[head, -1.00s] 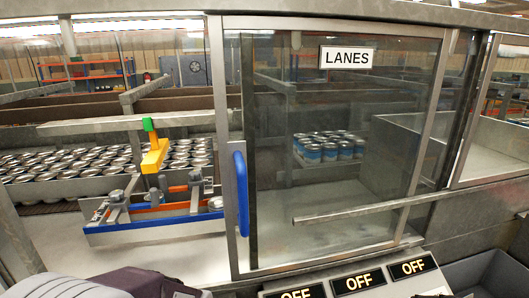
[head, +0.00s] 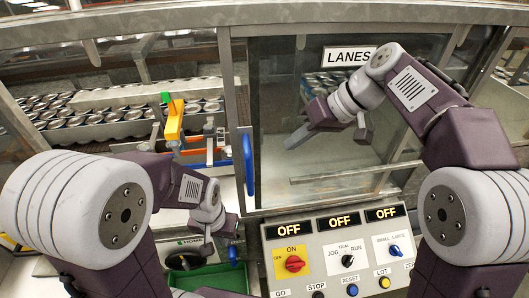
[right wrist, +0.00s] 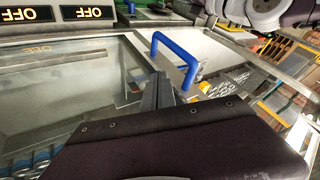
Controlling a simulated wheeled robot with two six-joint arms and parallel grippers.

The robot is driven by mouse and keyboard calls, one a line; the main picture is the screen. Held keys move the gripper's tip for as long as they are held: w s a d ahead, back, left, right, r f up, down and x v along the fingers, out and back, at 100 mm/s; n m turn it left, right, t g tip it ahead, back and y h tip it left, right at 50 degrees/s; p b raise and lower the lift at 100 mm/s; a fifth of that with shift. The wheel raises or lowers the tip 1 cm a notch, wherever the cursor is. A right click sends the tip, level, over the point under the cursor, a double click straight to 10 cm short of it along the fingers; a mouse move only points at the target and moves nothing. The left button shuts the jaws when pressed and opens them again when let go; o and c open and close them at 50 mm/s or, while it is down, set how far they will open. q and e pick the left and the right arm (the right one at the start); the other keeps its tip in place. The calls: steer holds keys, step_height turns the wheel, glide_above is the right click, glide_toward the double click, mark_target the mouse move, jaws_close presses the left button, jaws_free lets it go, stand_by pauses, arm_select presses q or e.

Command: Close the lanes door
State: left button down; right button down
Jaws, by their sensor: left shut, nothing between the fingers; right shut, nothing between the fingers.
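The lanes door is a glass panel (head: 290,80) in a grey metal frame with a "LANES" sign (head: 348,56). An upright blue handle (head: 249,165) is on its left edge and also shows in the right wrist view (right wrist: 188,62). The space left of the handle is open, with no glass in front of it. My right gripper (head: 290,141) is shut and empty, in front of the glass, right of the handle and apart from it. Its narrow fingers (right wrist: 159,88) point toward the handle. My left gripper (head: 228,228) is shut and low, below the handle; its fingertips are hard to make out.
Rows of cans (head: 60,115) and a yellow-and-blue mechanism (head: 174,122) are behind the opening at left. A grey rail (head: 340,173) crosses low in front of the glass. A control panel (head: 340,260) with knobs and "OFF" displays is below. A green tray (head: 200,278) is beside it.

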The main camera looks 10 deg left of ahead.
steer(key=s+a+f+p, duration=0.1)
steer(key=a+f+p, duration=0.1)
steer(key=a+f, duration=0.2)
steer(key=a, duration=0.3)
steer(key=shift+s+f+p, duration=0.3)
steer(key=shift+s+p, duration=0.05)
steer(key=shift+s, duration=0.05)
steer(key=shift+w, duration=0.1)
